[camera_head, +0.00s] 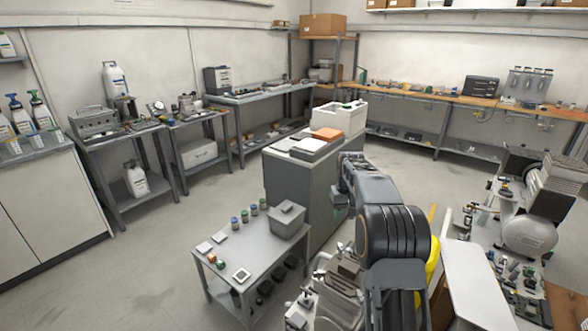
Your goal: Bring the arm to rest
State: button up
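My arm (385,225) rises from the lower right of the head view, its dark links bent and reaching up and away over the floor. Its far end lies in front of the grey cabinet, near the cabinet's right side. The fingers of my gripper do not show; they are hidden behind the arm's own links or too small to tell. Whether it holds anything cannot be seen.
A grey cabinet (290,184) stands close beyond the arm. A low table (232,256) with a grey box (288,219) and small jars stands left of it. Compressor equipment (530,233) crowds the right. Open floor (150,270) lies at left.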

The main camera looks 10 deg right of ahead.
jog(key=s+a+r+t+p, duration=0.1)
jog(key=s+a+r+p, duration=0.2)
jog(key=s, duration=1.2)
jog(key=s+a+r+n+t+p, duration=0.1)
jog(key=s+a+r+p, duration=0.3)
jog(key=s, duration=1.1)
jog(key=a+r+t, duration=0.1)
jog(key=a+r, duration=0.2)
jog(key=a, duration=0.2)
jog(key=shift+a+t, duration=0.3)
jog(key=shift+d, duration=0.1)
